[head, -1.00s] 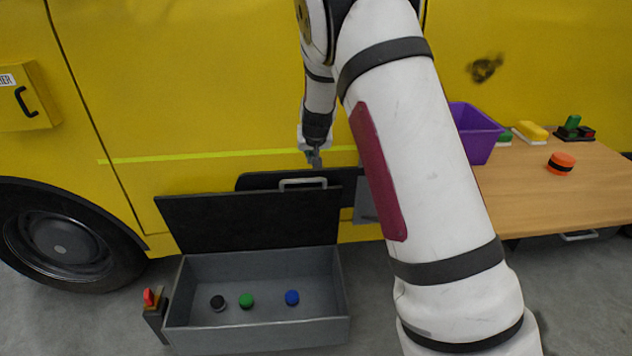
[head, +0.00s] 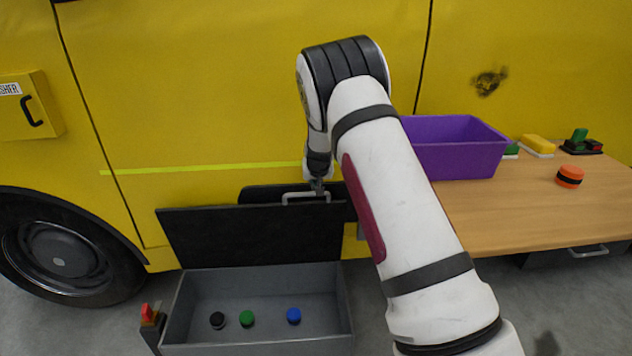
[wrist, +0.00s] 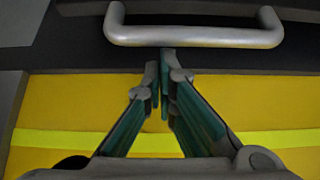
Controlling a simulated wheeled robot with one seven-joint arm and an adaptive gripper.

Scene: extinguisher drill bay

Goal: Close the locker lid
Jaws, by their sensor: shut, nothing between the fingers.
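The grey locker (head: 255,341) stands on the floor with its dark lid (head: 250,238) raised upright at the back against the yellow vehicle. A light grey handle (head: 306,195) sits near the lid's top edge, and it also fills the top of the wrist view (wrist: 195,38). My gripper (head: 319,190) is at the handle in the head view. In the wrist view my gripper (wrist: 164,52) is shut and empty, its fingertips close to the handle's bar; I cannot tell whether they touch it.
Black (head: 217,320), green (head: 247,318) and blue (head: 294,316) round pieces lie inside the locker. A red-topped post (head: 149,318) stands at its left. A wooden table (head: 540,215) at right holds a purple bin (head: 455,148) and an orange puck (head: 570,177).

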